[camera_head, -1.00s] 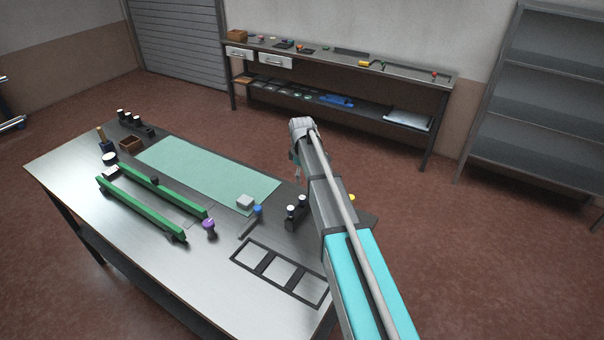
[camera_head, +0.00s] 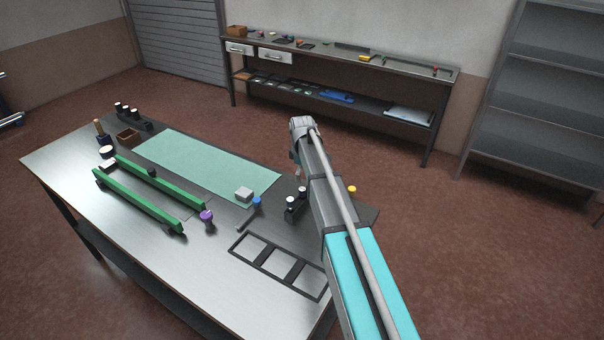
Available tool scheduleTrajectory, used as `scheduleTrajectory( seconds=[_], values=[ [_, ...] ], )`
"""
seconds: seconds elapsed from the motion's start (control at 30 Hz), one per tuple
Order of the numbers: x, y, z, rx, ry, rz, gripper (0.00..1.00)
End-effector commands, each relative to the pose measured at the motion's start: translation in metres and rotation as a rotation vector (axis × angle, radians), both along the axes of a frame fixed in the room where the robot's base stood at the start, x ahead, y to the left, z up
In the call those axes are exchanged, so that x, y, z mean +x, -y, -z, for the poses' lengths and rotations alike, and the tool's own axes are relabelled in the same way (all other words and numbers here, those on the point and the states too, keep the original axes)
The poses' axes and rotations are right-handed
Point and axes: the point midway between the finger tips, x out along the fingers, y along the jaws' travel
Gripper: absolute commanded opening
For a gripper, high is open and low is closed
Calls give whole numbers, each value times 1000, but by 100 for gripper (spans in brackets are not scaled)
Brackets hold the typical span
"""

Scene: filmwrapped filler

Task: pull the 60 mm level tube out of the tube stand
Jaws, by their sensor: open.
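Two dark stands hold dark upright tubes with pale tops. One stand (camera_head: 143,125) is at the table's far left with several tubes (camera_head: 126,109). The other tubes (camera_head: 302,193) stand close together beside my arm at the right, in what looks like a small dark stand. I cannot tell which tube is the 60 mm level one. My gripper (camera_head: 298,172) hangs at the far end of my arm, above and behind the right-hand tubes. It is small and partly hidden by the arm. It appears open, with nothing visible in it.
The work table (camera_head: 190,270) also bears two green rails (camera_head: 135,200), a green mat (camera_head: 200,165), a grey block (camera_head: 243,194), a purple knob (camera_head: 206,216), a blue-topped piece (camera_head: 256,201) and a black three-window frame (camera_head: 280,264). A back bench (camera_head: 340,60) stands by the wall.

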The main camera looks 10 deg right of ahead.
Motion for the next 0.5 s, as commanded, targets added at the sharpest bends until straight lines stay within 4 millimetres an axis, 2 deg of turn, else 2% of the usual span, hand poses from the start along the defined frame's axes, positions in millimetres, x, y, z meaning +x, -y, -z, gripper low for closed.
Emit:
scheduleTrajectory(
  seconds=[0.03,0.5],
  values=[
    [0,0,8,0,0,0,82],
    [0,0,45,0,0,0,82]
  ],
)
